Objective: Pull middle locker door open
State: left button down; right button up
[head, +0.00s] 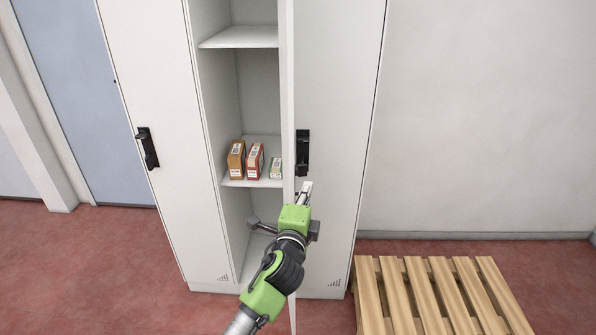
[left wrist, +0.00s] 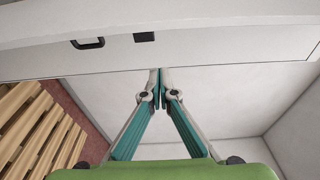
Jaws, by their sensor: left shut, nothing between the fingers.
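The middle locker door (head: 287,90) stands swung open and shows nearly edge-on in the head view, to the right of the open compartment. My left gripper (head: 306,187) is in front of the lockers, overlapping the lower part of this door edge. Its fingers (left wrist: 160,78) are shut together with nothing between them in the left wrist view, close to a white locker panel; I cannot tell whether they touch it. The middle door's own handle is not clearly visible. My right gripper is not in view.
The open compartment has an upper shelf (head: 238,38) and a lower shelf (head: 243,184) with three small boxes (head: 255,161). Black handles show on the left locker (head: 148,148) and right locker (head: 303,152). A wooden pallet (head: 437,290) lies at the right on the red floor.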

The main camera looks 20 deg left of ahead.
aim_at(298, 175)
pick_arm(q)
jog(key=w, duration=0.8)
jog(key=a+p, duration=0.1)
jog(key=s+a+p, duration=0.1)
jog(key=a, duration=0.1)
jog(key=s+a+p, duration=0.1)
jog(key=shift+s+a, duration=0.1)
jog(key=shift+a, duration=0.05)
